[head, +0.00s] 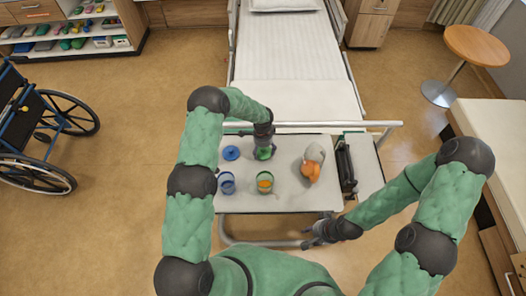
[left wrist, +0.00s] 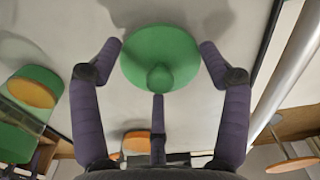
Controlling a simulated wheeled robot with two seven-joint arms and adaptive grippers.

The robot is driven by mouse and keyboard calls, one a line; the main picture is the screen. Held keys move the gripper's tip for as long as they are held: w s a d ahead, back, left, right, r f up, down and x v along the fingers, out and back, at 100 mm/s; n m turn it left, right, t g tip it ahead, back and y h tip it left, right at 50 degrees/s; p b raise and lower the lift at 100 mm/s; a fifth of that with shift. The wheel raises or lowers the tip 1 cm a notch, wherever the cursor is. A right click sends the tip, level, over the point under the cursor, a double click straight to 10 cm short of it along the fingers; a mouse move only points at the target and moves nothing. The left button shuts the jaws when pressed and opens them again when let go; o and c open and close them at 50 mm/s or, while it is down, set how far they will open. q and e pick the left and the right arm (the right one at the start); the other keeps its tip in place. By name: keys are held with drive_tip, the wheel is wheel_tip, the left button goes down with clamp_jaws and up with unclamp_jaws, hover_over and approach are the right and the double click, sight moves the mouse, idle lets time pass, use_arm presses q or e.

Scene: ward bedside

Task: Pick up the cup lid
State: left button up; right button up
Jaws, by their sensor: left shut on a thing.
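A green round lid with a knob (left wrist: 160,52) is in the middle of the left wrist view, with the fingers of my left gripper (left wrist: 160,68) around its rim. In the head view my left gripper (head: 264,152) is over the bed table, shut on the green lid, which is mostly hidden under it. Whether the lid touches the table is unclear. A blue lid (head: 231,153) lies to its left. A blue cup (head: 227,184) and a green cup with orange contents (head: 265,183) stand nearer me. My right gripper (head: 318,236) is low beside the table's front edge; its fingers are too small to read.
The table (head: 290,200) also bears a grey-and-orange object (head: 312,164) right of the cups and a dark object (head: 346,170) near its right side. The bed (head: 295,75) lies behind. A wheelchair (head: 45,125) stands left, with open floor between.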

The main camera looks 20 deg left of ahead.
use_arm(q)
drive_tip(key=s+d+r+n+b, duration=0.2)
drive_tip(key=s+d+r+n, duration=0.1)
drive_tip(key=s+r, duration=0.5)
drive_tip(key=s+d+r+n+b, duration=0.2)
drive_tip(key=s+r+n, duration=0.1)
drive_tip(key=s+r, duration=0.45)
drive_tip(key=shift+s+d+f+b, duration=0.1)
drive_tip(key=shift+s+f+b, duration=0.05)
drive_tip(key=shift+f+b, duration=1.25)
drive_tip(key=shift+s+f+b, duration=0.1)
drive_tip(key=shift+f+b, duration=0.75)
drive_tip(key=shift+f, duration=1)
drive_tip(key=shift+f+b, duration=0.2)
drive_tip(key=shift+b, duration=0.3)
idle(0.4)
idle(0.4)
drive_tip(key=o, duration=0.8)
